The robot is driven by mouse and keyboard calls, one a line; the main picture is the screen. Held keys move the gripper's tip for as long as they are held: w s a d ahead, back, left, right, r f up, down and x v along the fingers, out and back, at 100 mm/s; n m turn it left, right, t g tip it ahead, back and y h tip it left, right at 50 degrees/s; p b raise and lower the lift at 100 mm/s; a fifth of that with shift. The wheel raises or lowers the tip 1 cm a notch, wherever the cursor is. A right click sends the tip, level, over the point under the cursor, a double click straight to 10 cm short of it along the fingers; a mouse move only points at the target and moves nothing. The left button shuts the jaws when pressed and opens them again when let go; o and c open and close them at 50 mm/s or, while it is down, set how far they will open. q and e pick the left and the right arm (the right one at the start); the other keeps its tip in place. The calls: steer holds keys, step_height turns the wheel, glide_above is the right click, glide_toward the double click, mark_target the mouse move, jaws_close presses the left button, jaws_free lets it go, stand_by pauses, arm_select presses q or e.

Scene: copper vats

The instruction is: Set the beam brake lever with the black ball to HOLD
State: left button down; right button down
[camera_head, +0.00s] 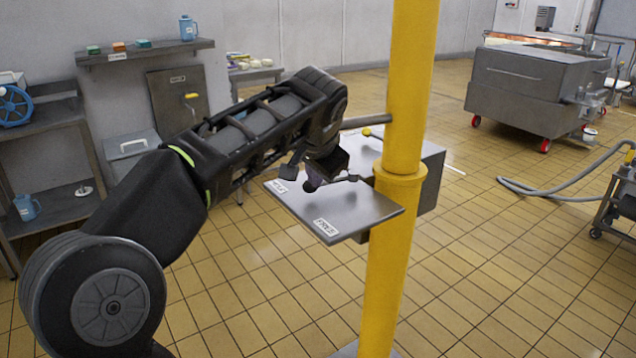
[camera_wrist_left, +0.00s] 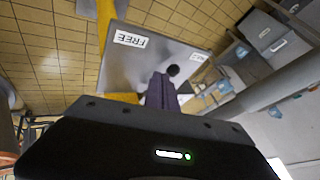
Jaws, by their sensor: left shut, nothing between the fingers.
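A grey metal plate (camera_head: 350,215) is mounted by the yellow post, with a FREE label (camera_head: 326,227) at its near corner and a second label (camera_head: 279,187), too small to read, at its left corner. My left gripper (camera_head: 312,184) is shut and empty, low over the plate near the second label. A small dark piece (camera_head: 352,178) shows just right of it, perhaps part of the lever. In the left wrist view the black ball (camera_wrist_left: 173,70) shows right at the tips of the shut fingers (camera_wrist_left: 161,90); I cannot tell whether they touch. My right gripper is not in view.
The yellow post (camera_head: 402,130) stands upright just right of the plate. A yellow-knobbed lever (camera_head: 367,131) is behind the plate. A steel vat on wheels (camera_head: 535,85) is at the back right, a grey hose (camera_head: 570,196) lies on the floor. Shelves (camera_head: 150,50) stand left.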

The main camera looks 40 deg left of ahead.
arm_select(q)
steer(key=shift+r, duration=0.1)
steer(key=w+r+m+g+p, duration=0.1)
steer(key=m+p, duration=0.3)
steer(key=m, duration=0.3)
steer(key=w+d+r+m+g+p, duration=0.1)
steer(key=m+p, duration=0.3)
steer(key=m, duration=0.3)
steer(key=w+d+r+m+y+p, duration=0.1)
steer(key=m+p, duration=0.3)
steer(key=m, duration=0.4)
steer(key=shift+w+g+p, duration=0.3)
steer(key=shift+w+g, duration=0.1)
steer(key=shift+w, duration=0.15)
steer(key=shift+f, duration=0.2)
